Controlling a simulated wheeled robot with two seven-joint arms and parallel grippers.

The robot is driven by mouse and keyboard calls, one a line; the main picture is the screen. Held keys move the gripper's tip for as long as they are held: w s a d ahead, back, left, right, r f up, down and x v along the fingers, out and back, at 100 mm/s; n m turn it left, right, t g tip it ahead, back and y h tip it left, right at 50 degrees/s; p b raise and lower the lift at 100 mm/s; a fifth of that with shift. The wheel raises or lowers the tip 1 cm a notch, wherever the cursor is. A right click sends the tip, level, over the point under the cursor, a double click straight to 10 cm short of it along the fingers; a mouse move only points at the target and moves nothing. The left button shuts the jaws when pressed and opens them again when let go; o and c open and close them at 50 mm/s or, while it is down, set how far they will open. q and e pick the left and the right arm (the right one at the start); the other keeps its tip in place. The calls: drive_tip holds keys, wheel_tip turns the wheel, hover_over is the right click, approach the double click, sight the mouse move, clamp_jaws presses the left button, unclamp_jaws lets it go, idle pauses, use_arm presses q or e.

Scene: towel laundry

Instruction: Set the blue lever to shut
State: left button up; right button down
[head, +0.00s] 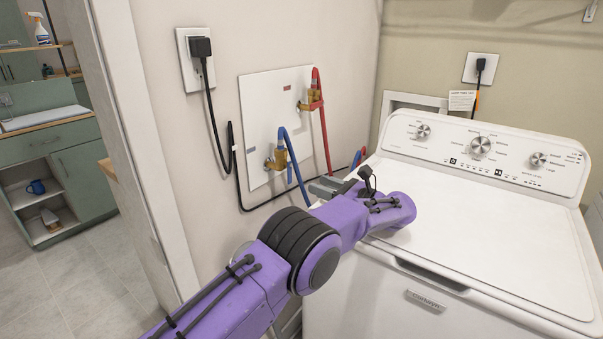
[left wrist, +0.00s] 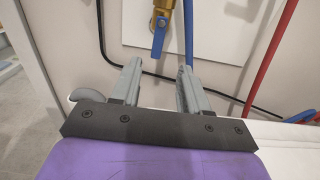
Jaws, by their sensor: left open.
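The blue lever (head: 290,174) hangs down from a brass valve (head: 276,160) on a white wall panel. In the left wrist view the lever (left wrist: 158,40) points down from the brass valve (left wrist: 163,12), beside the blue hose (left wrist: 189,30). My left gripper (head: 325,187) is to the right of and below the valve in the head view. In the left wrist view my gripper (left wrist: 160,66) is open and empty. The lever appears just beyond the fingertips, between them in the picture and apart from them. My right gripper is not in view.
A red lever (head: 311,106) and red hose (head: 322,130) are on the same panel (head: 255,100), farther right. A black cord (head: 213,115) runs down the wall. The white washer (head: 480,235) stands close on the right. A door frame (head: 125,130) is on the left.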

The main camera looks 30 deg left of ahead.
sight(290, 174)
use_arm(q)
drive_tip(key=a, duration=0.2)
drive_tip(key=a+p, duration=0.1)
drive_tip(key=a, duration=0.2)
drive_tip(key=a+p, duration=0.1)
drive_tip(key=a, duration=0.2)
drive_tip(key=shift+w+a+r, duration=0.1)
drive_tip(key=shift+w+a, duration=0.15)
drive_tip(key=shift+s+a, duration=0.1)
drive_tip(key=shift+a, duration=0.2)
drive_tip(key=shift+c, duration=0.3)
clamp_jaws()
